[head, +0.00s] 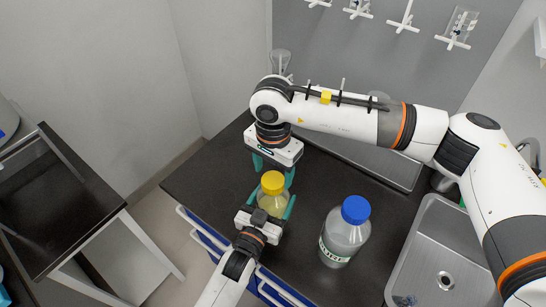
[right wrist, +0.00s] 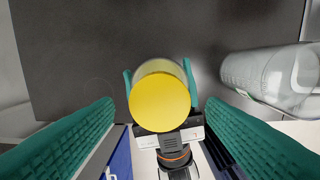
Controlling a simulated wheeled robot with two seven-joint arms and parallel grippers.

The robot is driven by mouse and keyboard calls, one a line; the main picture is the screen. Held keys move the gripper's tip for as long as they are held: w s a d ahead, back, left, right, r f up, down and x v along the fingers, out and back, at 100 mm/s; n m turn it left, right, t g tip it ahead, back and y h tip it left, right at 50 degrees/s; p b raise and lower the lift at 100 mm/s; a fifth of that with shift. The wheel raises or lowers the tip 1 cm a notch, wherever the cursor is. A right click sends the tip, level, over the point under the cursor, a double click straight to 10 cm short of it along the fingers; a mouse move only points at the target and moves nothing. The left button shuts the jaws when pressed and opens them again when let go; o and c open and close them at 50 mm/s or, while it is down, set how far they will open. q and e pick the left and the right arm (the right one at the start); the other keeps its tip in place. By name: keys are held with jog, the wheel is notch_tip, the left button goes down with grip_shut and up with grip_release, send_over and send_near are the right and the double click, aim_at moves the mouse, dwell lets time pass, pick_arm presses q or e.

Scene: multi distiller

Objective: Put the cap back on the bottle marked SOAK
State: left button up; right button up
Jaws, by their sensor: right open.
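A small bottle (head: 271,205) of yellowish liquid stands on the dark bench with a yellow cap (head: 272,182) on its top. The cap also shows from above in the right wrist view (right wrist: 160,102). My left gripper (head: 272,201) has its green fingers against both sides of this bottle, below the cap. My right gripper (head: 273,170) is open above and behind the cap, pointing down, with nothing between its fingers. I cannot tell whether the cap is screwed tight. No SOAK marking is readable; any label on this bottle is hidden.
A steel sink (head: 437,255) lies further right. White pegs (head: 402,18) line the back wall. The bench (head: 207,180) is clear on the left.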

aim_at(273, 180)
jog(key=shift+f, duration=1.55)
jog(key=c, duration=1)
jog(key=shift+m, duration=0.9)
jog(key=o, duration=1.1)
jog(key=shift+o, duration=0.2)
notch_tip(273, 180, up, 12)
